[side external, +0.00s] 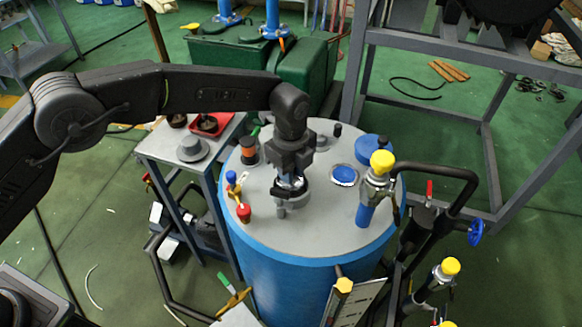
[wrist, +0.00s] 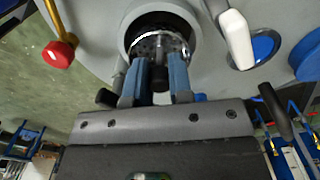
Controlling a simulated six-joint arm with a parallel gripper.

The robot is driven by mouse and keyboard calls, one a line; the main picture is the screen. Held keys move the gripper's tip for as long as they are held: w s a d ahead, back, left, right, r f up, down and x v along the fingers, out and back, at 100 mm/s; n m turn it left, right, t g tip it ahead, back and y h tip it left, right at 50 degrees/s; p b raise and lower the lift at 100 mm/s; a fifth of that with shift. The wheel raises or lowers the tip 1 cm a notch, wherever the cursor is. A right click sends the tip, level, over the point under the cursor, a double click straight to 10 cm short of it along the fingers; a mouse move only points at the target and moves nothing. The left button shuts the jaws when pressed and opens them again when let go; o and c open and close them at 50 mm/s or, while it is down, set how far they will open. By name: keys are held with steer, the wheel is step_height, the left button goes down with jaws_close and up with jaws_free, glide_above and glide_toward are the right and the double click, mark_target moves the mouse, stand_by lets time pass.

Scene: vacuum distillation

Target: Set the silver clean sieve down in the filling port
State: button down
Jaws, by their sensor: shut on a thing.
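The silver sieve (wrist: 158,42) shows in the wrist view as a shiny rim with a dark perforated face. My gripper (wrist: 158,75) has its two blue fingers shut on the sieve's near side. The filling port (wrist: 128,24) is a round grey collar with a dark inside, and the sieve lines up within its outline. I cannot tell how deep the sieve sits or whether it touches the collar. In the side view my gripper (side external: 290,183) points down over the grey top of the blue vessel (side external: 270,228), hiding most of the port and sieve.
A yellow-capped valve (side external: 381,165) and a blue-centred round fitting (side external: 343,175) stand right of my gripper. A red-knobbed valve (side external: 243,212) stands left. A side table holds a grey hat-shaped part (side external: 193,148) and a red tray (side external: 209,124).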

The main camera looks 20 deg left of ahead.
steer(key=shift+f, duration=1.6)
stand_by(1.6)
steer(key=c, duration=0.6)
jaws_free()
steer(key=shift+o, duration=0.2)
steer(key=shift+r, duration=0.1)
steer(key=shift+r, duration=0.45)
steer(key=shift+o, duration=0.9)
steer(key=shift+r, duration=3)
